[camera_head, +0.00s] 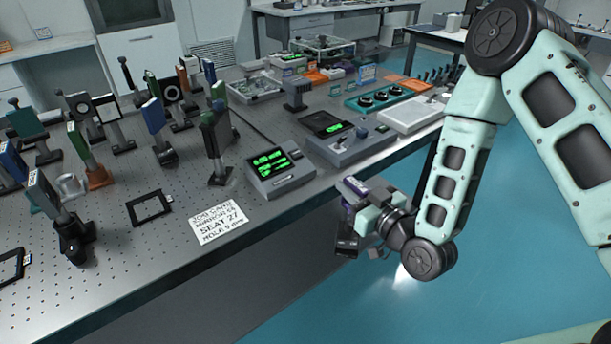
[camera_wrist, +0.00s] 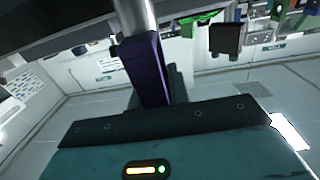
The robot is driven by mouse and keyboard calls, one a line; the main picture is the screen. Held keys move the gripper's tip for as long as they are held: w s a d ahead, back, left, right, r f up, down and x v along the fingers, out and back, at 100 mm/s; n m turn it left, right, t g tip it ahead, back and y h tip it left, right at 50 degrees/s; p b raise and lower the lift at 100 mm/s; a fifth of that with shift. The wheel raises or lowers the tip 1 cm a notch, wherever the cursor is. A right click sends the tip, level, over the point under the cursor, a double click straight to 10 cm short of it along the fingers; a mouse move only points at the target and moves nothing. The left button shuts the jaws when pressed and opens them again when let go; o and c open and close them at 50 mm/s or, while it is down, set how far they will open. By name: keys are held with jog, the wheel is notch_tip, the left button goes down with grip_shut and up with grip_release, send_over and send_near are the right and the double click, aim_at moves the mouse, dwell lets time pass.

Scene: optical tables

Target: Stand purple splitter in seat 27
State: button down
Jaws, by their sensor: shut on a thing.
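The purple splitter (camera_wrist: 150,75) is held in my gripper, with a silvery post (camera_wrist: 137,16) at its top end in the wrist view. In the head view my gripper (camera_head: 352,195) hangs beside the table's right-hand edge, over the floor, and is shut on the splitter, which is mostly hidden there. A white card (camera_head: 219,222) reading "SEAT 27" and other handwriting lies near the table's front edge. A black square frame (camera_head: 149,207) lies flat left of the card; I cannot tell whether it is the seat.
The perforated optical table (camera_head: 190,258) carries several upright mounted optics at left. A box with a green display (camera_head: 280,172) and a grey control unit (camera_head: 345,138) stand near the edge beside my gripper. Another black frame (camera_head: 12,268) lies far left.

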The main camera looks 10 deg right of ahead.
jog(key=w+d+f+m+t+h, duration=0.1)
jog(key=d+f+m+h, duration=0.1)
jog(key=d+f+h, duration=0.2)
jog(key=w+d+f+m+t+h, duration=0.1)
jog(key=d+f+m+h, duration=0.2)
jog(key=d+f, duration=0.6)
jog(key=shift+w+d+h, duration=0.3)
jog(key=shift+d+h, duration=0.4)
jog(key=shift+d, duration=1.4)
jog(key=shift+r, duration=0.15)
